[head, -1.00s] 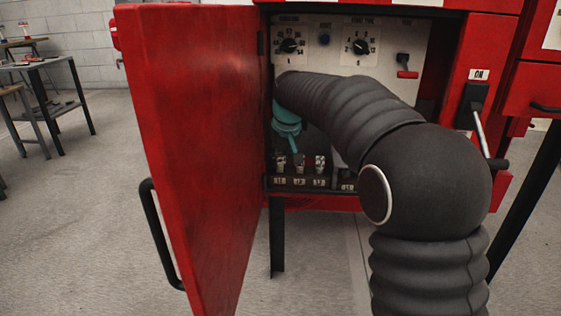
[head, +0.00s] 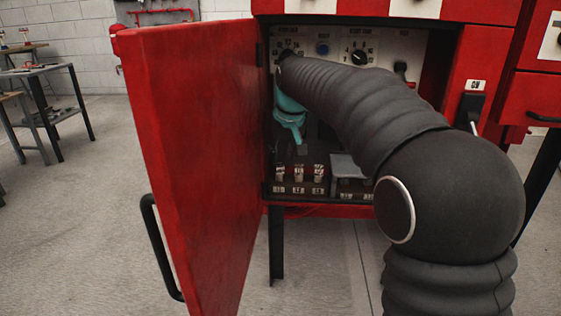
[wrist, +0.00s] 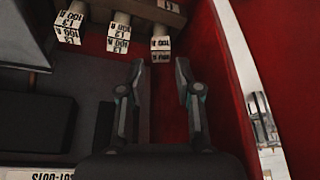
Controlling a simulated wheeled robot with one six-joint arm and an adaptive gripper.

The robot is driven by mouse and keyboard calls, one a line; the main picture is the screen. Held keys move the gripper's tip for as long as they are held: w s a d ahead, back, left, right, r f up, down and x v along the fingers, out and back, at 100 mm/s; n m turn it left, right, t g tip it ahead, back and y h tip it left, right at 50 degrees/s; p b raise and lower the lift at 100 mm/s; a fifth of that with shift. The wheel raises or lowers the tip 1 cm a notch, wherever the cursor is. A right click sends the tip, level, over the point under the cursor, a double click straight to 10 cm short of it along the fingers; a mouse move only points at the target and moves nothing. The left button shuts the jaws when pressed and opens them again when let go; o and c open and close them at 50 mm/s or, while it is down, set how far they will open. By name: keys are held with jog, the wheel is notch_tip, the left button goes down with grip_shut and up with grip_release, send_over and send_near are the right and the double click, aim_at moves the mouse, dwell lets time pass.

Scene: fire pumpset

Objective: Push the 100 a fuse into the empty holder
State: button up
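Three white, labelled 100 A fuses stand in a row low in the open red cabinet: left (head: 279,173), middle (head: 299,173) and right (head: 319,173). In the wrist view they show as white blocks (wrist: 70,27), (wrist: 118,37) and (wrist: 160,48). My teal gripper (head: 297,142) is above the row, apart from the fuses in the head view. In the wrist view its fingers (wrist: 160,75) are spread with nothing between them, and the rightmost block lies just beyond the tips. I cannot make out an empty holder. Labels (head: 299,190) run along the front below the fuses.
The cabinet's red door (head: 200,150) stands open on the left. A grey box (head: 348,167) is right of the fuses. In the wrist view a red wall is close on the right.

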jog(key=a+v, duration=0.1)
jog(key=v, duration=0.5)
jog(key=s+d+f+m, duration=0.2)
jog(key=s+d, duration=1)
jog(key=s, duration=0.3)
jog(key=s+d+f+m, duration=0.1)
jog(key=s+d+f, duration=0.2)
jog(key=s+f, duration=0.3)
jog(key=s+d+f+m+t+h, duration=0.1)
jog(key=s+d+f, duration=0.2)
jog(key=s, duration=0.9)
notch_tip(320, 180, down, 3)
jog(key=shift+s+d+r+h+p, duration=0.1)
jog(key=shift+s+d+h+p, duration=0.1)
jog(key=shift+d+h+p, duration=0.15)
